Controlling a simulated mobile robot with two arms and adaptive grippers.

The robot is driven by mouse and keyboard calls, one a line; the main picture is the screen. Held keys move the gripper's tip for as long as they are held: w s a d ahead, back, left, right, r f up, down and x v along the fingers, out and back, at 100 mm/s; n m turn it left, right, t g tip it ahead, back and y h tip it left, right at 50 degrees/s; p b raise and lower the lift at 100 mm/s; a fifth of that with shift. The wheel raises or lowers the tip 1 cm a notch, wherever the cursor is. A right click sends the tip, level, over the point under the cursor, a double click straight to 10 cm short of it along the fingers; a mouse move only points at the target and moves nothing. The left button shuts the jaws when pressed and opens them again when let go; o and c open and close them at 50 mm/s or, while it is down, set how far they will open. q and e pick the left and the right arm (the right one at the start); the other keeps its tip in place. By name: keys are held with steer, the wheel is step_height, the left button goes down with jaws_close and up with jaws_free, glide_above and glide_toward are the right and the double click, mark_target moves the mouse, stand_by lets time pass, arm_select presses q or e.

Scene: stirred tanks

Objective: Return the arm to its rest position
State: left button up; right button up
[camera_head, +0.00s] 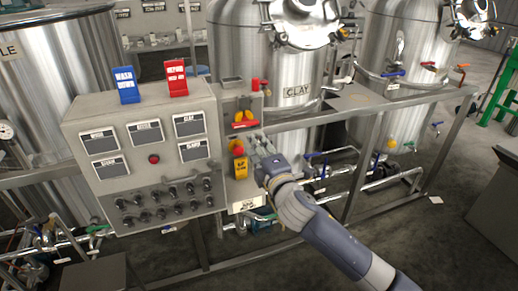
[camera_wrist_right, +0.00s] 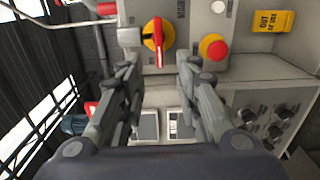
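My right arm comes in from the lower right in the head view. Its gripper (camera_head: 260,150) is at the small switch box on the right side of the grey control cabinet (camera_head: 72,140). In the right wrist view the two fingers (camera_wrist_right: 159,70) stand apart with nothing held between them. A red rotary handle on a yellow disc (camera_wrist_right: 156,35) is ahead of the fingers; it also shows in the head view (camera_head: 243,120). I cannot tell whether the fingers touch the box. My left gripper is out of view.
A red push button (camera_wrist_right: 213,47) and a yellow tag (camera_wrist_right: 272,21) are close to the right finger. A blue sign (camera_head: 126,85) and a red sign (camera_head: 176,78) stand on the cabinet. Steel tanks (camera_head: 285,70), a frame rail (camera_head: 350,118) and pipes surround the arm. Floor is open at right.

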steer(key=shift+s+d, duration=0.1)
steer(key=shift+s, duration=0.2)
steer(key=s+d+f+m+g+h, duration=0.1)
steer(key=d+f+m+g+h, duration=0.2)
steer(key=f, duration=1)
steer(key=s+d+f+m+g, duration=0.1)
steer(key=d+f+m, duration=0.25)
steer(key=f, duration=0.95)
steer(key=s+d+f+m+g+h, duration=0.15)
steer(key=s+d+f, duration=0.35)
steer(key=f, duration=0.6)
steer(key=s+d+f+m+g, duration=0.2)
steer(key=s+f+m+g, duration=0.1)
steer(key=s+f, duration=0.6)
steer(key=s+d+f+m+g+b, duration=0.1)
steer(key=s+d+f+m+g, duration=0.1)
steer(key=s+f, duration=0.65)
steer(key=s+d+f+m+g, duration=0.2)
steer(key=s+d+f, duration=0.1)
steer(key=s+f, duration=0.6)
steer(key=s+d+f+m+g, duration=0.1)
steer(key=s+f+m+g, duration=0.1)
steer(key=s, duration=1.1)
steer(key=s+d+f+m+g+h, duration=0.1)
steer(key=s+f, duration=0.3)
steer(key=s, duration=1)
steer(key=shift+f+m+g, duration=0.15)
steer(key=shift+m+g, duration=0.2)
steer(key=shift+m, duration=0.35)
